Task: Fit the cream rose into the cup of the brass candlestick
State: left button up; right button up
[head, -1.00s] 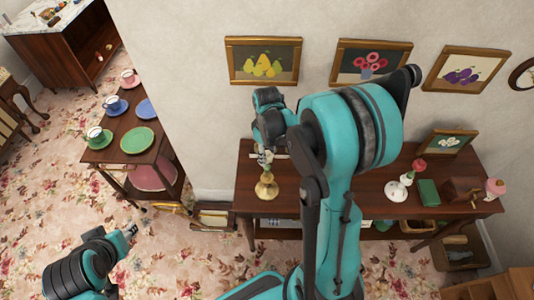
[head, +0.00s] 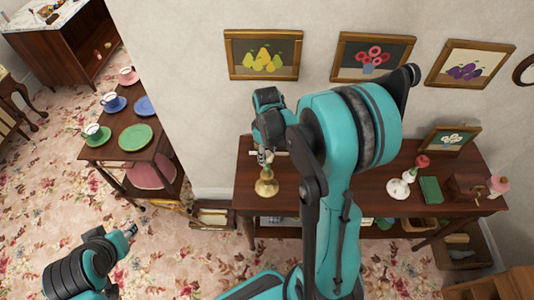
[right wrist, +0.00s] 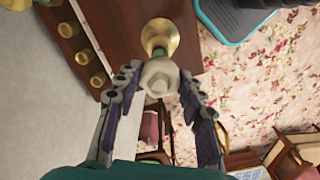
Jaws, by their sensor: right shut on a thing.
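The brass candlestick (head: 266,187) stands upright near the left end of the dark wooden side table (head: 335,200). My right gripper (head: 263,157) is directly above it, partly hidden by my own arm. In the right wrist view the cream rose (right wrist: 160,77) sits between the two fingers (right wrist: 158,92), and my right gripper is shut on it. The brass candlestick's round base (right wrist: 160,33) shows just beyond the rose. The rose overlaps the cup, so I cannot tell whether they touch. My left gripper (head: 130,230) is low at the left, away from the table; its fingers are too small to read.
A white candlestick (head: 398,189) with a red rose (head: 422,162), a green box (head: 430,190), a wooden box (head: 465,187) and a pink-topped item (head: 497,186) stand farther right. A framed flower picture (head: 451,140) leans at the back. A small table (head: 120,152) with plates stands left.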

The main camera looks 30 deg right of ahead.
jog(key=shift+f+b, duration=0.4)
jog(key=shift+f, duration=0.05)
jog(key=o, duration=1)
jog(key=shift+o, duration=0.2)
jog(key=shift+r, duration=0.1)
notch_tip(320, 180, up, 12)
jog(key=s+a+f+m+t+b, duration=0.5)
jog(key=s+a+f+t+b, duration=0.2)
jog(key=s+a+f+b, duration=0.3)
jog(key=shift+s+a+f+m+b, duration=0.3)
jog(key=shift+s+f+m+b, duration=0.25)
jog(key=shift+b, duration=0.55)
